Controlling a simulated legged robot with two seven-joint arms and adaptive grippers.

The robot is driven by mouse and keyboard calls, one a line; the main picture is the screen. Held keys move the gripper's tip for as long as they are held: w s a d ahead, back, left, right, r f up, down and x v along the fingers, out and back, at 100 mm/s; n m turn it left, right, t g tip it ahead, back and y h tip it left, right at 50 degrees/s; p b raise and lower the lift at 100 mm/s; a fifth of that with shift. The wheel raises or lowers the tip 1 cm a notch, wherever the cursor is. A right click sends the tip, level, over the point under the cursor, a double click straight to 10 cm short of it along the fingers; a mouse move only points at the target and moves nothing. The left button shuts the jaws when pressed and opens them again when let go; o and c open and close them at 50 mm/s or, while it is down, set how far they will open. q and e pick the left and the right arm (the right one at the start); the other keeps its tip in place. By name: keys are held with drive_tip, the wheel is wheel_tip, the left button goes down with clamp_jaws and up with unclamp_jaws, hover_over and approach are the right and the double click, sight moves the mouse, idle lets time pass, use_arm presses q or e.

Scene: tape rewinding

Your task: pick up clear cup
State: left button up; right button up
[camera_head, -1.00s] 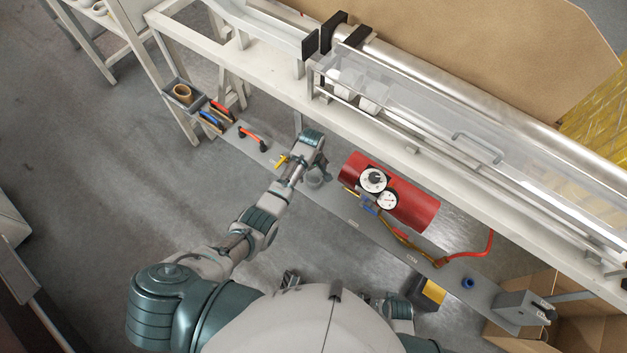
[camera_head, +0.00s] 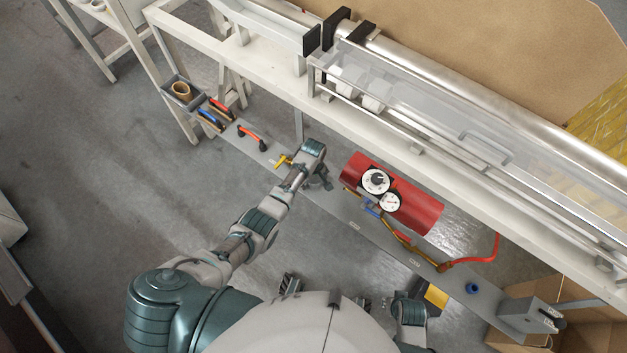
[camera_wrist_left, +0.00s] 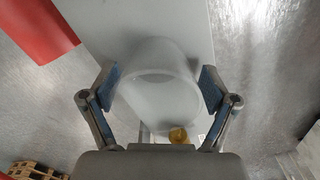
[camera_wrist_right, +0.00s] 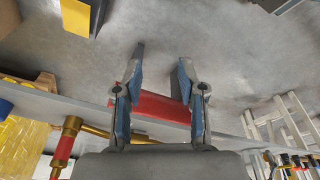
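The clear cup (camera_wrist_left: 158,60) shows in the left wrist view as a translucent, whitish cup on the grey shelf (camera_wrist_left: 190,25). My left gripper (camera_wrist_left: 159,87) is open, with one blue-padded finger on each side of the cup. Small gaps seem to remain between the pads and the cup. In the head view my left gripper (camera_head: 325,180) is low over the shelf, left of the red cylinder, and I cannot make out the cup there. My right gripper (camera_wrist_right: 161,66) is open and empty in the right wrist view.
The white bench rail (camera_head: 400,152) runs behind. A blue ring (camera_head: 472,288) sits farther right.

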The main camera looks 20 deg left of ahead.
use_arm(q)
drive_tip(key=shift+d, duration=0.3)
drive_tip(key=c, duration=0.8)
drive_tip(key=shift+o, duration=0.2)
drive_tip(key=shift+d+r, duration=0.1)
drive_tip(key=shift+d, duration=0.05)
